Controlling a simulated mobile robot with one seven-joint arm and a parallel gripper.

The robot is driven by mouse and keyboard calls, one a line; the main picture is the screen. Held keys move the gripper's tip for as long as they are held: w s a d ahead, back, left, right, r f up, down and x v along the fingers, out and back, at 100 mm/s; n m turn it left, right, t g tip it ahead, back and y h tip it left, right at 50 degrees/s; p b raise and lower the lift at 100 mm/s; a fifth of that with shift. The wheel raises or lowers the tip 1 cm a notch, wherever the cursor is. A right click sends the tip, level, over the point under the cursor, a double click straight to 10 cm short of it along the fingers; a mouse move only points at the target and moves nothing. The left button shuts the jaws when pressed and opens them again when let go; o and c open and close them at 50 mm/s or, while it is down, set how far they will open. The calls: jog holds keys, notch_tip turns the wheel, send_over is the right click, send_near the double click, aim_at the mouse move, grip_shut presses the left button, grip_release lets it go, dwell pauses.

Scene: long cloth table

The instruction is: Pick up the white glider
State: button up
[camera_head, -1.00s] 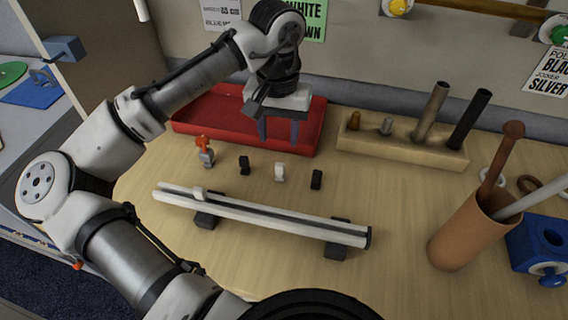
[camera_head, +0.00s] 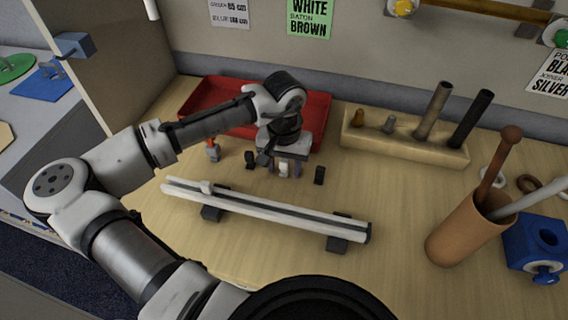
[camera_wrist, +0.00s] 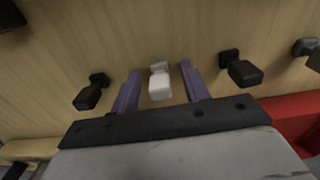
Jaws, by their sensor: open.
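The white glider (camera_head: 284,170) is a small white piece standing on the table behind the rail. In the wrist view the white glider (camera_wrist: 160,82) sits between the two purple fingers of my gripper (camera_wrist: 158,88), with a gap on each side. My gripper (camera_head: 284,166) is open and low over it in the head view, with fingers pointing down. The fingers do not appear to touch the glider. Another small white piece (camera_head: 207,187) sits on the rail at its left end.
Black gliders (camera_head: 250,160) and (camera_head: 319,175) stand either side of the white one. An orange-topped piece (camera_head: 213,150) is further left. The long white rail (camera_head: 265,212) lies in front, the red tray (camera_head: 315,120) behind. A wooden peg block (camera_head: 405,147) and brown cup (camera_head: 468,232) are right.

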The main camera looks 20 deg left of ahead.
aim_at(284, 160)
grip_shut()
jog(key=shift+r, duration=0.1)
dwell(0.3)
notch_tip(284, 160, up, 20)
jog(key=b, duration=0.2)
dwell(0.3)
jog(key=shift+f, duration=0.2)
jog(key=shift+f+b, duration=5.1)
jog(key=shift+f, duration=4.85)
grip_release()
